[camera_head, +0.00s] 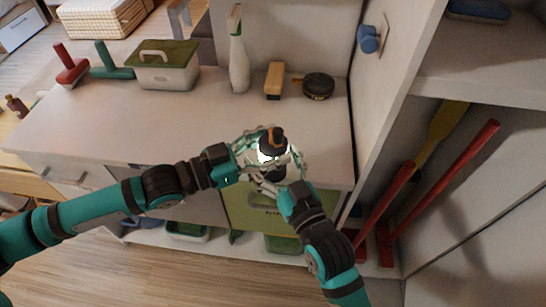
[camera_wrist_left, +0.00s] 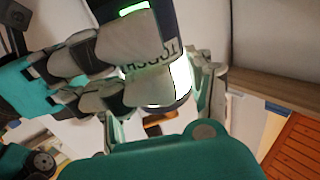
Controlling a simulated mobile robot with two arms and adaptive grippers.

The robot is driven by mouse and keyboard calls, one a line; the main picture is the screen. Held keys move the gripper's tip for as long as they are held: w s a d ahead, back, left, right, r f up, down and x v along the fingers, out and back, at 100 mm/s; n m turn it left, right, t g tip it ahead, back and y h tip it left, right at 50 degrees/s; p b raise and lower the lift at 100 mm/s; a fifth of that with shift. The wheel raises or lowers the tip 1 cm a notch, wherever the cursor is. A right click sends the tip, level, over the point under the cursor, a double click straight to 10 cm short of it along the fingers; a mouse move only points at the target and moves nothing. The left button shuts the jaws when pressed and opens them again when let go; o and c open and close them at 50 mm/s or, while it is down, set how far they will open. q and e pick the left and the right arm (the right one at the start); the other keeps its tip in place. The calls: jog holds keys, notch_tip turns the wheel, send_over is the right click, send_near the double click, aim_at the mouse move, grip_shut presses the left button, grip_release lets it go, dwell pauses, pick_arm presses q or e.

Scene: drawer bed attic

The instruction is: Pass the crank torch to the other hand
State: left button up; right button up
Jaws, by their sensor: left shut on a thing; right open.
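The crank torch (camera_head: 273,138) has a black and orange top and a bright glowing white part below it. It stands roughly upright above the front edge of the counter. My left gripper (camera_head: 262,150) comes in from the left and is shut around the torch.
The white counter (camera_head: 130,120) is largely clear in front. At its back stand a lidded box (camera_head: 165,75), a spray bottle (camera_head: 238,65), a brush (camera_head: 274,80) and a dark round tin (camera_head: 318,86). A side wall (camera_head: 385,90) and red-handled tools (camera_head: 440,180) are at the right.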

jog(key=shift+w+a, duration=0.15)
jog(key=shift+w, duration=0.15)
jog(key=shift+c, duration=0.4)
jog(key=c, duration=1.1)
pick_arm(q)
jog(key=o, duration=1.3)
pick_arm(e)
jog(key=shift+c, duration=1)
pick_arm(q)
jog(key=shift+a, duration=0.1)
